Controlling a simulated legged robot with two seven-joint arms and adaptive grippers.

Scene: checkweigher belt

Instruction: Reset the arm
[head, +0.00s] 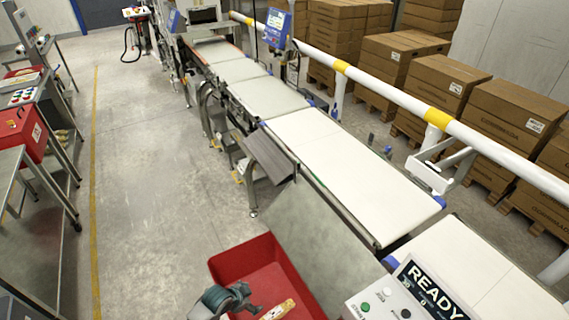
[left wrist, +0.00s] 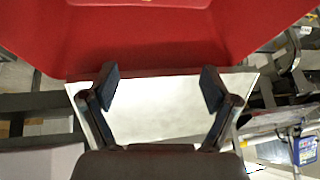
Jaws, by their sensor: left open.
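My left gripper (head: 225,298) shows at the bottom of the head view, over the near left part of a red bin (head: 238,257). In the left wrist view its two fingers (left wrist: 160,88) are spread apart with nothing between them. The red bin fills the top of that view (left wrist: 150,38), beyond the fingertips. A tan and yellow package (head: 277,310) lies in the bin, partly cut off by the frame edge. My right gripper is not in view.
The white checkweigher belt (head: 325,152) runs past the bin, with a sloped metal plate (head: 310,240) between them. A READY display (head: 428,290) and button box stand at lower right. A red case (head: 22,132) sits on the left. Stacked cartons (head: 428,76) stand behind the rail. The middle floor is clear.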

